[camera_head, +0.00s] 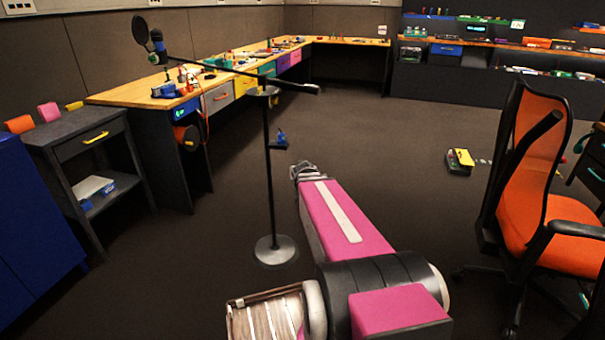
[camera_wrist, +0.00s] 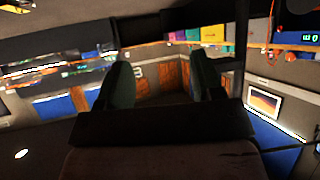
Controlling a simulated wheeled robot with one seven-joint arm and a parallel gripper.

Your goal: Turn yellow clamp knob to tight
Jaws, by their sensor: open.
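I cannot pick out a yellow clamp knob for certain in either view. In the head view a black stand (camera_head: 268,170) with a round base stands on the floor. A long dark boom (camera_head: 225,69) crosses its top, with a microphone (camera_head: 158,45) at its left end. A small blue fitting (camera_head: 281,138) sits on a short bracket on the pole. My gripper (camera_wrist: 161,62) shows in the wrist view, its two dark green fingers apart and nothing seen between them. I cannot make out its fingers in the head view.
A wooden workbench (camera_head: 215,85) with coloured drawers runs along the left wall. A grey side table (camera_head: 85,150) stands at left, an orange chair (camera_head: 535,180) at right. A yellow and black box (camera_head: 460,160) lies on the floor. The middle floor is mostly clear.

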